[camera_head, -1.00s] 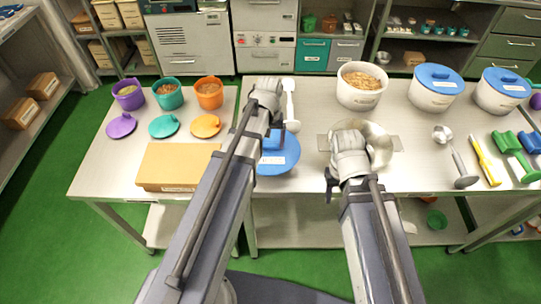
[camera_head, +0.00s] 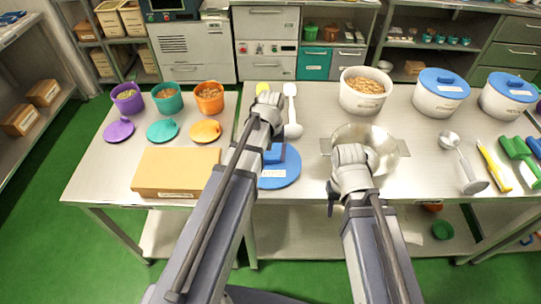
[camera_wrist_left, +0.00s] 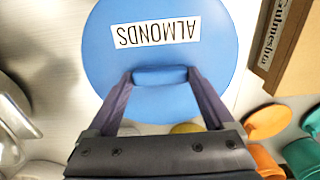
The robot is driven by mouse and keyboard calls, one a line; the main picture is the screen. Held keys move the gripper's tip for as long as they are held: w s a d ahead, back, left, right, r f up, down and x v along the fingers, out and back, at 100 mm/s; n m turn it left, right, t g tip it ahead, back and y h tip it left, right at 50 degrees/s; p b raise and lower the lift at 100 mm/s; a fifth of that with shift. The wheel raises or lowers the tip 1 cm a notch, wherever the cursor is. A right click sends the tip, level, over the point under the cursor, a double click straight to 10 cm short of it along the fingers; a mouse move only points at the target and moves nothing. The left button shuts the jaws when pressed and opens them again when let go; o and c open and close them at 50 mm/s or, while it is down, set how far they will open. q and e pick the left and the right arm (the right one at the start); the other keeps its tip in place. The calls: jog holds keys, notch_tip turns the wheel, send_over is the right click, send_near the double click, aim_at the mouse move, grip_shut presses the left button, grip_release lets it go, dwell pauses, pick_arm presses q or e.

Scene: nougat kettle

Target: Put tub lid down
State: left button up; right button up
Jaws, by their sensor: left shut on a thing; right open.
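The round blue tub lid (camera_head: 284,180), labelled ALMONDS in the left wrist view (camera_wrist_left: 215,50), is flat near the front edge of the worktable. My left gripper (camera_wrist_left: 160,77) is shut on the lid's raised handle, one finger on each side. In the head view, my left arm partly hides the lid. I cannot tell whether its underside touches the table. An open white tub (camera_head: 362,101) full of brown pieces stands behind to the right. My right gripper (camera_head: 334,196) is open near the front edge, partly hidden by its arm.
A steel bowl (camera_head: 390,150) stands behind the right gripper. A white spoon (camera_head: 291,112) lies behind the lid. A cardboard box (camera_head: 172,170) is to the left. Two blue-lidded white tubs (camera_head: 440,95) stand at the right. Several utensils lie in front of them.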

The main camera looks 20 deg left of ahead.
aim_at(270, 157)
pick_arm(q)
jog(key=o, duration=1.1)
jog(key=shift+f, duration=0.1)
notch_tip(270, 157, up, 12)
jog(key=p, duration=1.3)
jog(key=s+d+m, duration=0.2)
jog(key=s+d, duration=0.2)
jog(key=s+d+m, duration=0.2)
jog(key=s+d, duration=0.2)
jog(key=s, duration=0.1)
jog(key=s+d+m+y, duration=0.1)
jog(key=s+d+m, duration=0.2)
jog(key=s+d, duration=0.1)
jog(key=shift+s+d+r+b, duration=0.2)
jog(key=shift+s+r+b, duration=0.05)
jog(key=shift+s+b, duration=0.1)
